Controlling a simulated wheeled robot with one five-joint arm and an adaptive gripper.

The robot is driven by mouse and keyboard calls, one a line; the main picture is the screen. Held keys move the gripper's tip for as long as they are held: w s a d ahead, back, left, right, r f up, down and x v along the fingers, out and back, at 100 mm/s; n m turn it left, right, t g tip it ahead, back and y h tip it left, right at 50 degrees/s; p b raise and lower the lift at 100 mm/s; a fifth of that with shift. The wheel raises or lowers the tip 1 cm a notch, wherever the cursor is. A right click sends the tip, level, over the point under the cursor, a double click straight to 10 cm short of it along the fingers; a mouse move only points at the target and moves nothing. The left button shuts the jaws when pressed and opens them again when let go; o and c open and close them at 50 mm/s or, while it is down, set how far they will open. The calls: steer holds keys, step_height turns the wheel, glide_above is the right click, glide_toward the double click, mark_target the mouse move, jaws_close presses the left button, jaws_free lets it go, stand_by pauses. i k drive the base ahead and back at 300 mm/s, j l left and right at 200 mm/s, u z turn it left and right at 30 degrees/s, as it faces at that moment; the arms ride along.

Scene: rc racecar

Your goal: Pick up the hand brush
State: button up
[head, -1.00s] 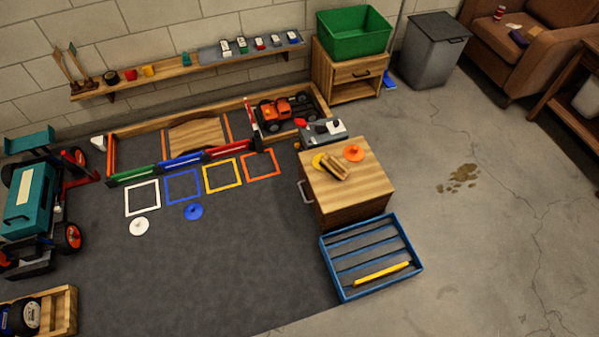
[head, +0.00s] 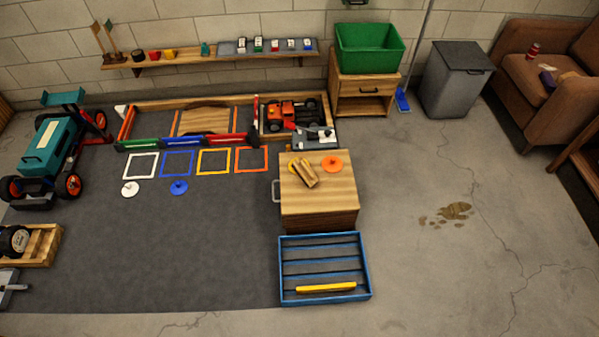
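A tan, wooden, brush-like thing (head: 305,174), which looks like the hand brush, lies slanted on top of the wooden cabinet (head: 325,202). It lies by a yellow disc (head: 293,164), and an orange disc (head: 333,163) lies to its right. It is too small to make out bristles. My gripper is not in view.
A blue slatted tray (head: 322,253) with a yellow bar sits in front of the cabinet. The dark mat is mostly clear at left; concrete floor with a brown stain (head: 456,210) is open at right.

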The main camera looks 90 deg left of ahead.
mark_target(309, 178)
steer(key=i+u, duration=0.95)
steer(key=i+l+u, duration=0.35)
steer(key=i+u, duration=0.3)
steer(key=u, duration=0.3)
steer(key=i+u, duration=0.15)
steer(key=u, duration=0.3)
steer(key=i+l+u, duration=0.15)
steer(key=u, duration=0.3)
steer(key=i+l+u, duration=0.1)
steer(key=u, duration=0.35)
steer(key=i+l+u, duration=0.1)
steer(key=u, duration=0.35)
steer(key=i+l+u, duration=0.15)
steer(key=u, duration=0.3)
steer(key=i+l+u, duration=0.1)
steer(key=u, duration=0.35)
steer(key=l+u, duration=0.25)
steer(key=u, duration=0.2)
steer(key=i+l+u, duration=0.1)
steer(key=l+u, duration=0.15)
steer(key=u, duration=0.15)
steer(key=i+l+u, duration=0.1)
steer(key=l+u, duration=0.15)
steer(key=u, duration=0.15)
